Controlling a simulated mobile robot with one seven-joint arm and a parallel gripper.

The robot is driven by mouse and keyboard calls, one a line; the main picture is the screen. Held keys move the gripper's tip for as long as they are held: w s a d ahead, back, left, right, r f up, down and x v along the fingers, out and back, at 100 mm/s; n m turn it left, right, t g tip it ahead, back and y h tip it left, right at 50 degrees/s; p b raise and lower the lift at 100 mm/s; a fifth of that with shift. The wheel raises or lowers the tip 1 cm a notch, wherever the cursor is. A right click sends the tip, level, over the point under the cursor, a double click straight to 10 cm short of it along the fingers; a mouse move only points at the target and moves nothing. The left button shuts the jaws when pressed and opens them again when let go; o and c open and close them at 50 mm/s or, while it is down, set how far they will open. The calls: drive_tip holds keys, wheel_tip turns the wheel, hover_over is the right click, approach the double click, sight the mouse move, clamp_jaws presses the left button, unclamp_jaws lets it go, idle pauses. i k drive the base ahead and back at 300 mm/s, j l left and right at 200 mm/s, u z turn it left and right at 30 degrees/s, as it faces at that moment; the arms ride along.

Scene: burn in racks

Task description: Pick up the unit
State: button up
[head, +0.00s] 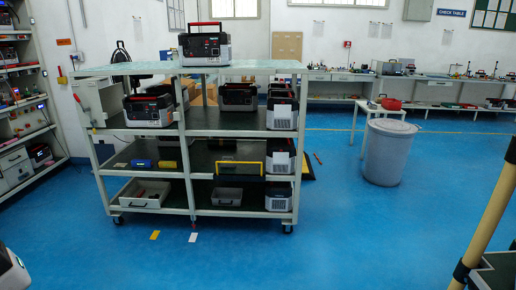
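Several box-shaped units, grey-white with dark fronts, are in the head view. One unit (205,47) with a red handle stands upright on the top of the rolling rack (258,65), left of its middle. More units are on the shelf below: one at the left (148,111), one near the middle (238,97), and one at the right end (282,112). Other units stand below that one in the right end column. I cannot tell which one the task means. My gripper is not in view.
Lower shelves hold a blue case (144,163), a yellow-framed item (237,167) and a white tray (144,194). A grey bin (389,152) stands right. A yellow post (487,222) is at the right edge. Blue floor (330,240) in front is mostly clear.

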sight(194, 51)
drive_tip(key=i+u, duration=0.1)
drive_tip(key=i, duration=0.5)
drive_tip(key=i+l+u, duration=0.1)
drive_tip(key=i, duration=0.55)
drive_tip(key=i+l+u, duration=0.3)
drive_tip(key=i, duration=0.2)
drive_tip(key=i+j+z, duration=0.2)
drive_tip(key=i+j, duration=0.35)
drive_tip(key=i, duration=0.25)
drive_tip(key=i+j+z, duration=0.15)
drive_tip(key=i+j, duration=0.55)
drive_tip(key=i, duration=0.1)
